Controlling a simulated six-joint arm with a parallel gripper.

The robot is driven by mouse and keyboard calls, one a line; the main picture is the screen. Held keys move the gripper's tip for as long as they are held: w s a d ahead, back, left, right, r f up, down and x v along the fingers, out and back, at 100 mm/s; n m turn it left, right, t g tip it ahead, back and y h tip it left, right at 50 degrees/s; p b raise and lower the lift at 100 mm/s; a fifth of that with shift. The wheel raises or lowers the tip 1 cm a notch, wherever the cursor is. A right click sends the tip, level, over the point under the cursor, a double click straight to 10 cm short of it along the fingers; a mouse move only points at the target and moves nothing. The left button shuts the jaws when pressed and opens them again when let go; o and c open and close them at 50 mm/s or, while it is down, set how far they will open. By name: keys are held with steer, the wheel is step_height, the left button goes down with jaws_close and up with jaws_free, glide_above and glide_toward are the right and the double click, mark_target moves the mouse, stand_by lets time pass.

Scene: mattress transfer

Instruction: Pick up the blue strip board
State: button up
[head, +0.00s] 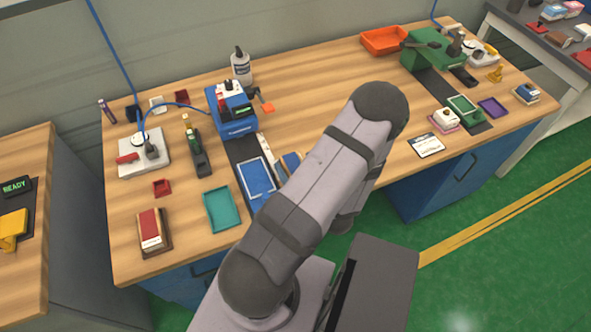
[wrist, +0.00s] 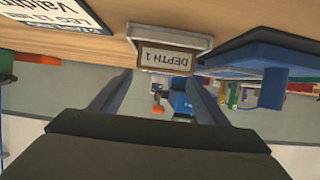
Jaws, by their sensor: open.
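A blue flat piece (wrist: 268,55) shows at the right of the wrist view, close to the table surface and just outside the right finger; I cannot tell for sure that it is the strip board. In the head view a small blue piece (head: 291,162) lies beside my arm, partly hidden by it. A blue panel with a pale border (head: 257,178) lies left of it on a dark strip. My gripper (wrist: 160,78) is open in the wrist view, with nothing held between its fingers. My arm hides it in the head view.
A small sign reading "DEPTH 1" (wrist: 171,53) stands just beyond the fingers in the wrist view. A blue machine (head: 232,110) stands behind the panel. A teal tray (head: 221,209) lies left of it. Bare wood (head: 325,95) shows behind my arm.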

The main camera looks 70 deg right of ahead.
mark_target(289, 155)
steer(key=shift+p+x, duration=0.6)
steer(key=shift+x, duration=1.95)
steer(key=c, duration=1.2)
steer(key=shift+r, duration=0.2)
steer(key=shift+r+b, duration=0.45)
steer(key=shift+r, duration=4.35)
